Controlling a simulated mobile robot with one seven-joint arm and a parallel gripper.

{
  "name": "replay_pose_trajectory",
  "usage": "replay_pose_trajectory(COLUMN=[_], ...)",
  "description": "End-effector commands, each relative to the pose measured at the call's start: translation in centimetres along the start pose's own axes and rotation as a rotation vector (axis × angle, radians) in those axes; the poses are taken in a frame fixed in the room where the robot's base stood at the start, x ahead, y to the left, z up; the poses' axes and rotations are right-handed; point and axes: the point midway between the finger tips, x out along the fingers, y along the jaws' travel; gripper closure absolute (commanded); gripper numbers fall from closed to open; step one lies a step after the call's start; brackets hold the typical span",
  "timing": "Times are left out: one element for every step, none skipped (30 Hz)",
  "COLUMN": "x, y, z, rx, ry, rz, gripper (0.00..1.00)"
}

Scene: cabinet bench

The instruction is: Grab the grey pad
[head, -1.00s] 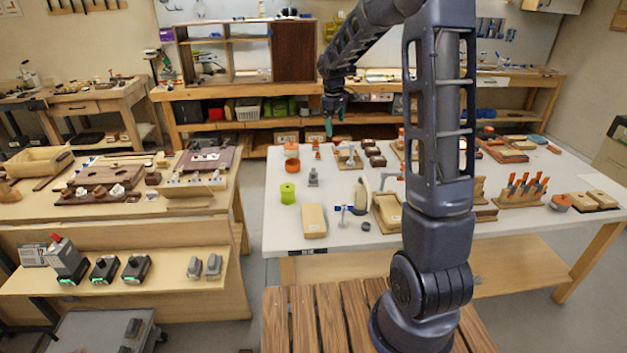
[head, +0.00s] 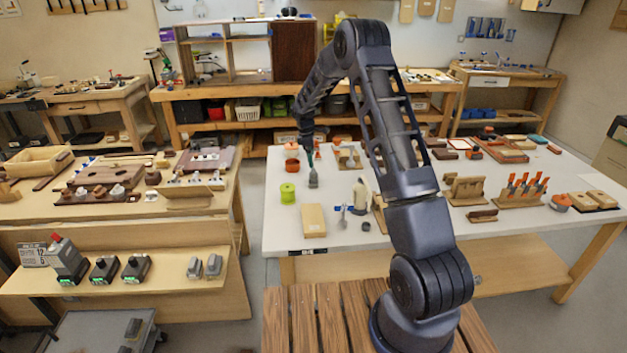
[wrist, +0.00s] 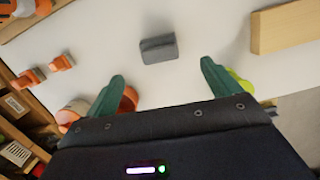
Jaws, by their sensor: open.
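The grey pad (head: 313,180) stands on the white table, right of the green spool, in the head view. In the wrist view the grey pad (wrist: 158,49) is a small dark grey block on the white top, just beyond and between my fingertips. My gripper (wrist: 162,74) is open and empty, its two green fingers apart with a gap to the pad.
The green spool (head: 288,193) and an orange jar (head: 291,150) stand close on the left. A tan block (head: 314,220) lies nearer the front edge; it also shows in the wrist view (wrist: 288,25). Small grey and blue items (head: 343,216) lie right of it.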

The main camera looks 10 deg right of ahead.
Motion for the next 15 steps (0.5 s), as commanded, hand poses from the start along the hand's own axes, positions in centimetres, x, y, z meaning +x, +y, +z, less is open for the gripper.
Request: replay_pose_trajectory(x=[0.5,0.8,1.3,1.6,2.1,2.6,3.1,3.5,4.1,4.5,4.7,5.0,5.2,5.3,5.5], y=[0.0,0.0,-0.1,-0.1,-0.1,-0.1,-0.1,-0.1,-0.1,0.0,0.0,0.0,0.0,0.0,0.0], z=[0.0,0.0,0.0,0.0,0.0,0.0,0.0,0.0,0.0,0.0,0.0,0.0,0.0,0.0,0.0], rx=[0.000,0.000,0.000,0.000,0.000,0.000,0.000,0.000,0.001,0.001,0.001,0.001,0.001,0.001,0.001], ry=[-0.001,-0.001,-0.001,-0.002,-0.001,-0.001,-0.001,-0.001,-0.002,-0.001,-0.001,-0.001,-0.001,-0.001,-0.001], rz=[-0.002,-0.002,-0.003,-0.003,-0.003,-0.002,-0.002,-0.003,-0.003,-0.002,-0.001,-0.001,-0.001,-0.001,-0.001], gripper=[0.11,0.11,0.11,0.11,0.11,0.11,0.11,0.11,0.11,0.11,0.11,0.11,0.11,0.11,0.11])
